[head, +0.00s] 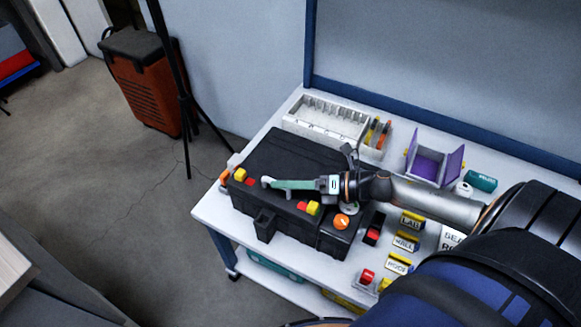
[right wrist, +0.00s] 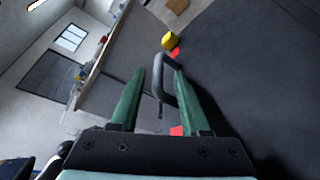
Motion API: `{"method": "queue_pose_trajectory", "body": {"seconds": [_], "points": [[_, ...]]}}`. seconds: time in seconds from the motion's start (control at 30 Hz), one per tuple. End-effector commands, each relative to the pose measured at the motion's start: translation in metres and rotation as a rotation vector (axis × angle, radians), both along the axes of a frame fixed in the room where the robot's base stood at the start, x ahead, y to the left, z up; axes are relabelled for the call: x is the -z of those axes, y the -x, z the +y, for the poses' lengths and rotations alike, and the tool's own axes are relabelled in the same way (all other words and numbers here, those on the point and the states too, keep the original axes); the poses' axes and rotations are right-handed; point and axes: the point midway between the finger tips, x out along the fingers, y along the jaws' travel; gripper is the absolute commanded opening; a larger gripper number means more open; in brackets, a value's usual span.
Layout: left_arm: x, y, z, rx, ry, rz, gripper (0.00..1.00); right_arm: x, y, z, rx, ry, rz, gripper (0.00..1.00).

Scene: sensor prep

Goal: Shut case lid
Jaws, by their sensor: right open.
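The black case (head: 300,155) lies on the white table. Its broad dark top looks low and nearly flat; I cannot tell whether the lid is fully shut. In the right wrist view the dark case surface (right wrist: 255,70) fills the right side. My right gripper (head: 268,183) reaches over the case from the right, its green fingers open. In the right wrist view the open fingers (right wrist: 157,75) have a grey loop handle (right wrist: 165,42) between them, close to the right finger; contact is unclear. Yellow and red blocks (head: 240,174) sit at the case's left end. My left gripper is out of view.
A white divided tray (head: 325,120) stands behind the case. A purple open box (head: 436,165) and a teal cylinder (head: 481,181) are at the back right. Labelled yellow-topped holders (head: 406,242) line the table's right part. A tripod and an orange case (head: 145,85) stand on the floor.

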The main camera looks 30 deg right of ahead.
Motion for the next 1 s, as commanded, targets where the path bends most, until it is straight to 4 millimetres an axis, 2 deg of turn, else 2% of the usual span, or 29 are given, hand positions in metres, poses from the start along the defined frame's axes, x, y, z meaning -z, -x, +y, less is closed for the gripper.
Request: {"method": "queue_pose_trajectory", "body": {"seconds": [0.2, 0.37, 0.8, 1.0], "points": [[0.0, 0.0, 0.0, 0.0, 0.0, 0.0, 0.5, -0.001, 0.001, -0.002, 0.001, 0.0, 0.0, 0.46], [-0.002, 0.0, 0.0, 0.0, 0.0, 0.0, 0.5, -0.003, 0.012, -0.012, 0.001, 0.0, 0.002, 0.46], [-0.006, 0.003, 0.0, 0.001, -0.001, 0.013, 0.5, -0.019, 0.065, -0.068, 0.002, 0.0, 0.004, 0.46], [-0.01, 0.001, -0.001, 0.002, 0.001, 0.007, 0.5, -0.024, 0.081, -0.084, 0.0, 0.0, 0.002, 0.46]]}}
